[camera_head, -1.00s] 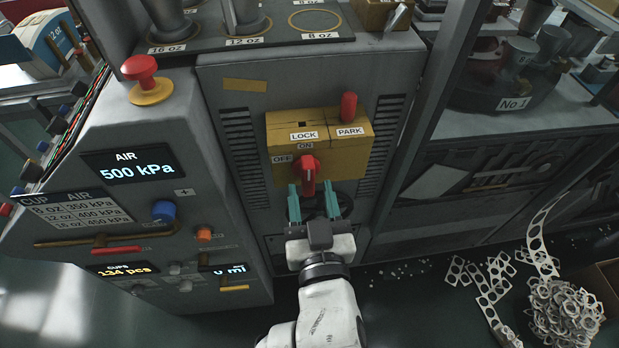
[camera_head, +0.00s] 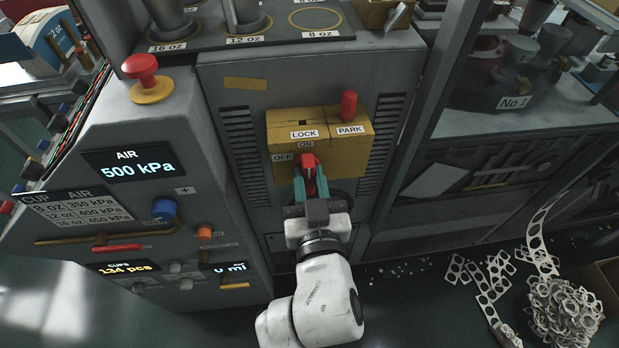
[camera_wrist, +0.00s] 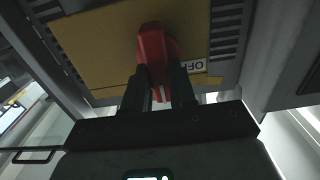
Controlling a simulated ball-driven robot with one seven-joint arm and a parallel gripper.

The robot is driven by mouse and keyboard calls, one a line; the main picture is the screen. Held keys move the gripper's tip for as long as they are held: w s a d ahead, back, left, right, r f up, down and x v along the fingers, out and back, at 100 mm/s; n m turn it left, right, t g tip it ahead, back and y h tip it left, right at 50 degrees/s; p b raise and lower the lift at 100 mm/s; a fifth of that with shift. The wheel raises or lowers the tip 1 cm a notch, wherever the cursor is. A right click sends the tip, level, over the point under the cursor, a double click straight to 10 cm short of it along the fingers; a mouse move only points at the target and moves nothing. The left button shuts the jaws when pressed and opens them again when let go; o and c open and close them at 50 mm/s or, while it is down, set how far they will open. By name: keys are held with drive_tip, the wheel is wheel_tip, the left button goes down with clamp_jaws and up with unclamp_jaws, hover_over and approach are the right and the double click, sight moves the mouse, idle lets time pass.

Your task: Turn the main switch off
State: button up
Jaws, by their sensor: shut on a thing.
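The main switch is a red rotary handle (camera_head: 307,163) on the front of a yellow box (camera_head: 345,155). Labels reading LOCK, ON and OFF surround it, with ON above and OFF to its left. My gripper (camera_head: 311,180) has its teal fingers closed on the handle's sides from below. In the wrist view, the red handle (camera_wrist: 155,60) stands between the two dark fingers (camera_wrist: 160,88), and the OFF label (camera_wrist: 195,66) is beside it on the right. The handle looks roughly upright toward ON; its lower part is partly hidden by the fingers.
A red peg (camera_head: 348,106) stands at the PARK label on the box's top right. On the left panel are a red mushroom button (camera_head: 140,68), a blue knob (camera_head: 164,210) and an AIR display (camera_head: 140,165) reading 500 kPa. Scrap strips (camera_head: 490,285) lie on the floor at right.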

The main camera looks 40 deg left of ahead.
clamp_jaws()
drive_tip(key=n, duration=0.3)
drive_tip(key=shift+s+a+r+n+p, duration=0.1)
drive_tip(key=shift+n+p, duration=0.25)
drive_tip(key=shift+n, duration=0.05)
drive_tip(key=n+p, duration=0.1)
drive_tip(key=n, duration=0.4)
drive_tip(key=shift+s+a, duration=0.15)
drive_tip(key=shift+s+a+f+n+p, duration=0.15)
drive_tip(key=shift+n+p, duration=0.15)
drive_tip(key=shift+n, duration=1.15)
drive_tip(key=shift+w+d+f+n+p, duration=0.1)
drive_tip(key=shift+f+n+p, duration=0.15)
drive_tip(key=shift+n, duration=1.25)
drive_tip(key=shift+s+a+f+n+p, duration=0.1)
drive_tip(key=shift+n+p, duration=0.25)
drive_tip(key=shift+n, duration=1.4)
drive_tip(key=o, duration=0.7)
unclamp_jaws()
drive_tip(key=shift+f, duration=0.15)
